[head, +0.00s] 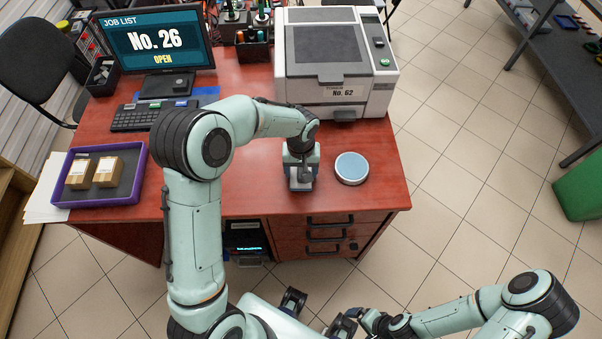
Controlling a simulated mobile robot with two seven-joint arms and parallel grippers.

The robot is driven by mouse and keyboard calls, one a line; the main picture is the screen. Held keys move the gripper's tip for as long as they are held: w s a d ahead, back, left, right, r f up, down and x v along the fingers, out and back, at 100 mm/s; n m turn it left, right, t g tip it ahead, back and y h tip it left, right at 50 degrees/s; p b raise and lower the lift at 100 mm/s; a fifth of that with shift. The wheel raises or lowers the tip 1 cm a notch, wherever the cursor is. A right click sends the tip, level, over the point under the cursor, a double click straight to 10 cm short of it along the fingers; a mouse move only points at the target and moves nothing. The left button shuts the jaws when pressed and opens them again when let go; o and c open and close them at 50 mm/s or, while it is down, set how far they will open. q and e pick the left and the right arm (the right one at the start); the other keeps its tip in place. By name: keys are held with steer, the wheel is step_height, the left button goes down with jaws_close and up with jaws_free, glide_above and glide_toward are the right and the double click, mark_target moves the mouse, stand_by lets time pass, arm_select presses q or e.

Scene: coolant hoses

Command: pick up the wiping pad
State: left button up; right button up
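My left gripper (301,184) points down at the front middle of the red desk, and its fingertips are close to the desk top. A small grey-blue shape shows between or at its fingers; I cannot tell whether it is the wiping pad or part of the gripper. A round, flat disc (351,168) with a blue-grey top and a pale rim lies just right of the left gripper, apart from it. I cannot tell whether this disc is the wiping pad. My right gripper (347,322) is low at the bottom, off the desk, and its fingers are unclear.
The red desk (240,185) has free room left of the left gripper. A white-grey machine (337,65) stands behind it. A purple tray (128,188) with two boxes lies at the left. A keyboard (150,116) and a monitor (155,42) stand at the back left.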

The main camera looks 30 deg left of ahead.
mark_target(301, 169)
arm_select(q)
steer(key=c, duration=0.5)
step_height(301, 169, up, 20)
steer(key=shift+r+p, duration=0.1)
steer(key=shift+p, duration=0.9)
arm_select(e)
steer(key=shift+w+r, duration=0.35)
steer(key=shift+r, duration=0.25)
steer(key=shift+w+r, duration=0.3)
steer(key=shift+r, duration=0.3)
